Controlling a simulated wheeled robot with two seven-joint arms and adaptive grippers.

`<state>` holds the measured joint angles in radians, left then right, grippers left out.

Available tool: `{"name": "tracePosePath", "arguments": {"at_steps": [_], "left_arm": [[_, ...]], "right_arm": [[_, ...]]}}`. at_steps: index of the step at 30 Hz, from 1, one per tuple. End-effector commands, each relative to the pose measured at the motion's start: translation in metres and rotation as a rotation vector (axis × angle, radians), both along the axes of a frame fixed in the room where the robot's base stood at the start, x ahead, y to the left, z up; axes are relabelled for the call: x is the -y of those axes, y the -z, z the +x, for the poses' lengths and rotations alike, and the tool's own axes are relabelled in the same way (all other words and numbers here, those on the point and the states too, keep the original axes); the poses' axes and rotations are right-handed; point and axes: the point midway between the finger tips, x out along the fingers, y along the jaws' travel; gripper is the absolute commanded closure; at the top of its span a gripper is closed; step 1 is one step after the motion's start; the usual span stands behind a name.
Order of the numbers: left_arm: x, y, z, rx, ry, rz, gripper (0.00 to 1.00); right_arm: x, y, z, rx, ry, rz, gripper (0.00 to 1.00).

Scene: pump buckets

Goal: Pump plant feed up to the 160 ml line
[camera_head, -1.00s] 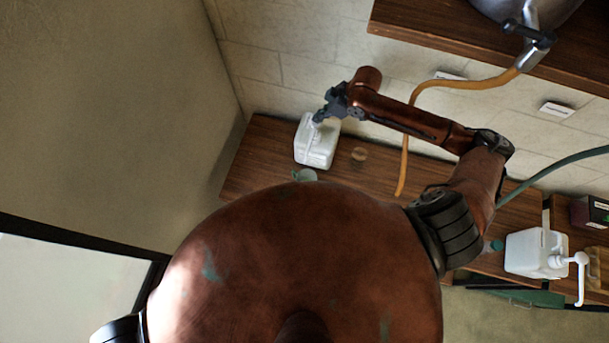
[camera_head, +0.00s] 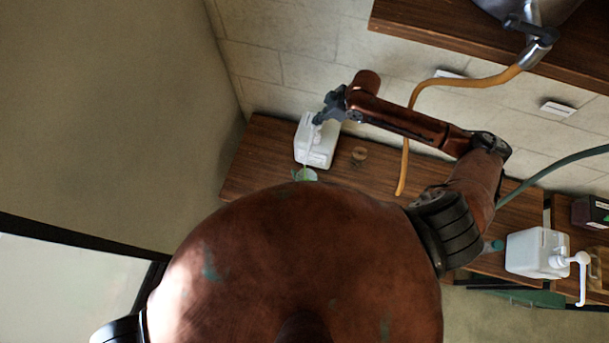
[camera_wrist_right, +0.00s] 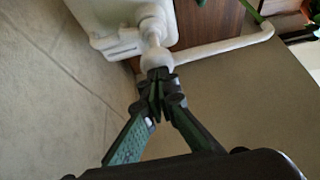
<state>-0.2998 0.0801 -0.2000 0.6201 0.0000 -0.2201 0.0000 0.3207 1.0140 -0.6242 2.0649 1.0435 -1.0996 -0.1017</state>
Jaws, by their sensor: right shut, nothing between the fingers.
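A white pump canister (camera_head: 316,152) stands on the wooden bench near the left wall. My right gripper (camera_head: 319,118) is over its pump head. In the right wrist view the gripper (camera_wrist_right: 158,80) is shut and empty, its fingertips at the white pump head (camera_wrist_right: 155,60), seemingly touching it. The white spout (camera_wrist_right: 225,45) reaches to the right. A small clear cup (camera_head: 308,175) stands in front of the canister, partly hidden by my body. My left gripper is out of view.
A second white pump canister (camera_head: 537,253) stands at the right. An orange hose (camera_head: 405,150) hangs from a metal vessel's tap on the shelf (camera_head: 430,30).

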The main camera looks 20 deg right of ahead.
Motion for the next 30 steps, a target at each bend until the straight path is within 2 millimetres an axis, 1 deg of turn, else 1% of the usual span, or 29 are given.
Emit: {"name": "tracePosePath", "arguments": {"at_steps": [1,16,23,26,30], "left_arm": [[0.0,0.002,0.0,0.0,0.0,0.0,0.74],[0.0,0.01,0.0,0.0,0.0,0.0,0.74],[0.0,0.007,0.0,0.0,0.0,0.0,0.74],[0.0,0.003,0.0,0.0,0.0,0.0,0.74],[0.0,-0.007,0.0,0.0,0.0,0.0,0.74]], "right_arm": [[0.0,0.006,-0.001,-0.005,0.0,0.0,1.0],[0.001,0.031,-0.003,-0.01,0.002,-0.002,1.0],[0.001,0.029,-0.003,-0.01,0.001,-0.001,1.0],[0.001,0.023,-0.003,-0.011,0.001,-0.002,1.0],[0.001,0.011,-0.003,-0.01,0.001,-0.003,1.0]]}}
